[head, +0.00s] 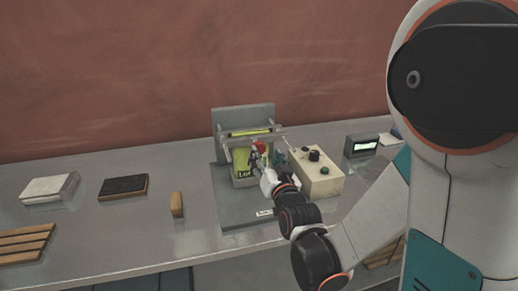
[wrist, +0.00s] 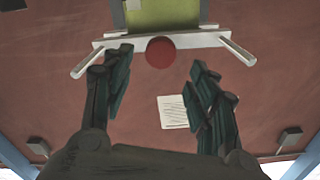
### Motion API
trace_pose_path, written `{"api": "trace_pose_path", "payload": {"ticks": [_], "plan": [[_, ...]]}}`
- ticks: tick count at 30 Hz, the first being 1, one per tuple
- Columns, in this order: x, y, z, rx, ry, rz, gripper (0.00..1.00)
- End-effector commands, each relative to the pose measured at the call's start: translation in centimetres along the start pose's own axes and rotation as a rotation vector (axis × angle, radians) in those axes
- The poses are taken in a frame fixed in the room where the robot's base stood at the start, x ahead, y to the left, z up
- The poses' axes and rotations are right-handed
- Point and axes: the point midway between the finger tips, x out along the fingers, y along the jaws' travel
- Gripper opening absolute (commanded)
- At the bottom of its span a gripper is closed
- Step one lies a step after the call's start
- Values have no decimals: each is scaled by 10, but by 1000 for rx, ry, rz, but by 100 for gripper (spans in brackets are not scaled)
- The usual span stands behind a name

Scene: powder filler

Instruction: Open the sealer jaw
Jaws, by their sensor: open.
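The sealer (head: 244,118) stands on a grey base plate (head: 232,207) with an upright back panel. Its light crossbar jaw (wrist: 195,40) has a round red knob (wrist: 160,52), and the knob also shows in the head view (head: 261,145). A yellow-green bag (head: 243,180) is behind and below the bar. My gripper (head: 262,162) is open at the front of the sealer. In the wrist view its fingers (wrist: 160,70) are spread to either side of the knob, with gaps on both sides. I cannot tell the exact depth between fingertips and knob.
A cream control box (head: 318,178) with a black knob and green button stands close right of the sealer. A small display unit (head: 362,145) is farther right. A brown block (head: 177,205), a dark pad (head: 124,187) and a pale-topped block (head: 50,188) lie left. Bare table lies between them.

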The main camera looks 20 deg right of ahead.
Motion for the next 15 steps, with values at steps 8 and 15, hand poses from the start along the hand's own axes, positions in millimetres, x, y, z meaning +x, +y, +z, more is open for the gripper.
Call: {"api": "trace_pose_path", "payload": {"ticks": [8, 15], "plan": [[50, 0, 2, 0, -1, 0, 53], [70, 0, 1, 0, -1, 0, 53]]}}
